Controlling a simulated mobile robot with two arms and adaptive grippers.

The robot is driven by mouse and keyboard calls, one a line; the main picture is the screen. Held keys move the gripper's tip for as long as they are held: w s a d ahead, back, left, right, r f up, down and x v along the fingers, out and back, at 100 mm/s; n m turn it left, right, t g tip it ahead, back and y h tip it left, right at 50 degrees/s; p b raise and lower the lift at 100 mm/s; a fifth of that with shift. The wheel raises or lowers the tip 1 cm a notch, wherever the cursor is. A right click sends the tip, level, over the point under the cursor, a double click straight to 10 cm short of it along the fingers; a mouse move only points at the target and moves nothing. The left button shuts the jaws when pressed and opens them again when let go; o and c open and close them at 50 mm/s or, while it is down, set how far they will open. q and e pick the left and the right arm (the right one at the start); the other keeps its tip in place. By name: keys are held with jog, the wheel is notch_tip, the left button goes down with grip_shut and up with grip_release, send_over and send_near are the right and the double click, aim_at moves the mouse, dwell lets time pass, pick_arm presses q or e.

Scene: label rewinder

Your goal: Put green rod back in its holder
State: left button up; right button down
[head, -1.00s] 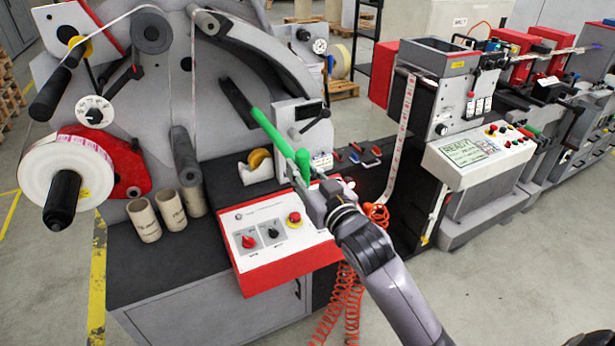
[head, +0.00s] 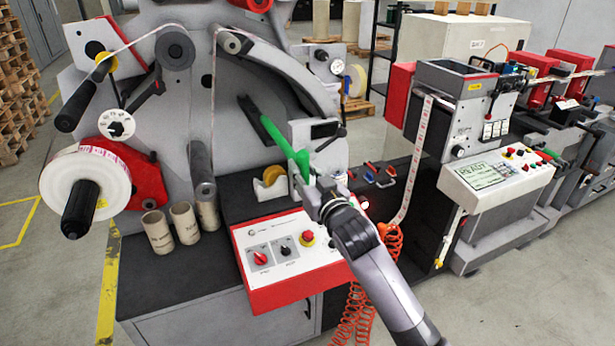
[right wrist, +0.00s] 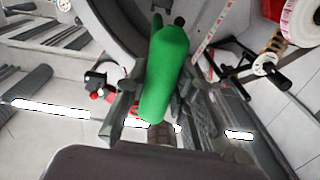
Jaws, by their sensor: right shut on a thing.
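The green rod (head: 279,137) slants in front of the machine's grey face, its far end at upper left. It also shows large in the right wrist view (right wrist: 166,72). My right gripper (head: 306,186) is shut on the lower end of the rod, above the red-edged control panel. The rod's upper end lines up in the picture with a dark bar (head: 247,107) on the machine face; I cannot tell whether they touch. I cannot make out for certain which part is the rod's holder. My left gripper is not in view.
The white control panel (head: 270,232) with knobs lies below my right gripper. A tape dispenser (head: 268,187) and cardboard cores (head: 157,232) stand on the dark bench. Small coloured-handled tools (head: 380,172) sit to the right. An orange coiled hose (head: 357,315) hangs in front.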

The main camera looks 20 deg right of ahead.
aim_at(285, 150)
jog(key=shift+w+a+b, duration=0.1)
jog(key=shift+w+b, duration=0.9)
jog(key=shift+w, duration=1.4)
jog(key=shift+w+a+f+b, duration=0.1)
jog(key=shift+w+b, duration=0.75)
jog(key=shift+w, duration=0.85)
jog(key=shift+w+a+b, duration=0.1)
jog(key=shift+w+b, duration=0.7)
jog(key=shift+w, duration=0.85)
jog(key=shift+w+d+f, duration=0.1)
jog(key=shift+w, duration=0.25)
jog(key=shift+f, duration=0.2)
jog(key=shift+f, duration=0.35)
jog(key=shift+f+b, duration=0.15)
jog(key=shift+b, duration=0.15)
jog(key=shift+f, duration=0.25)
